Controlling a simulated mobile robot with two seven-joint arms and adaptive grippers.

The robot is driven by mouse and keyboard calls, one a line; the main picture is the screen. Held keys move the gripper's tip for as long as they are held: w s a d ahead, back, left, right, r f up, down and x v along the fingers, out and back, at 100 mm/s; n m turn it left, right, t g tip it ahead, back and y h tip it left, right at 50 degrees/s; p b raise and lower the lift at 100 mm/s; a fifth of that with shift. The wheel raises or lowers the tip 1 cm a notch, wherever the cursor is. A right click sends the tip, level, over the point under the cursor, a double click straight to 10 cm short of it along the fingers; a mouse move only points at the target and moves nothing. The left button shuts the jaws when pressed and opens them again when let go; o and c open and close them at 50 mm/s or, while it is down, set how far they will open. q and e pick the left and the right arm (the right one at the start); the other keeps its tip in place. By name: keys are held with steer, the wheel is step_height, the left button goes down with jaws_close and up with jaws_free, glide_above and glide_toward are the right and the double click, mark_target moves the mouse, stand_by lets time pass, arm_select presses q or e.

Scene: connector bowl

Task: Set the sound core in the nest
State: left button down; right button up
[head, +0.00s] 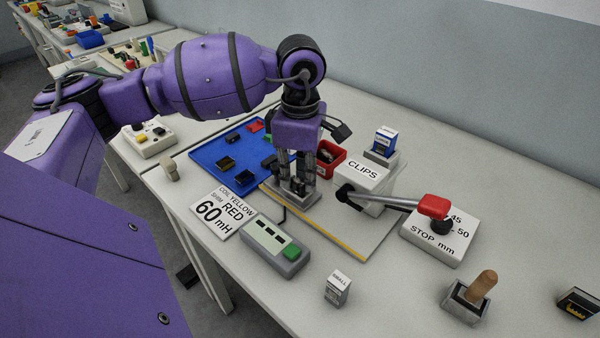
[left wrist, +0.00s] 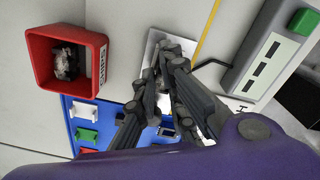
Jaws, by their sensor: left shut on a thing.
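My left gripper (head: 298,184) points down over a small grey metal block, which I take for the nest (head: 308,211), on the light board. In the left wrist view my left gripper (left wrist: 163,82) is shut on a small dark piece, apparently a core, mostly hidden between the fingers. The nest's pale plate (left wrist: 153,45) shows behind the fingertips. I cannot tell whether the held piece touches the nest. A blue tray (head: 208,152) left of the gripper holds several dark, red and green pieces. My right gripper is not in view.
A red bin (head: 337,153) with dark contents stands close behind the gripper. Right of it are a white CLIPS box (head: 366,174) and a red-handled lever (head: 432,206). In front lie a 60 mH card (head: 222,212) and a green-button meter (head: 274,246).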

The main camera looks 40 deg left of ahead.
mark_target(300, 181)
arm_select(q)
steer(key=shift+f, duration=0.25)
steer(key=c, duration=1.8)
jaws_free()
steer(key=shift+o, duration=0.2)
steer(key=shift+r, duration=0.1)
step_height(300, 181, up, 12)
steer(key=shift+d, duration=0.1)
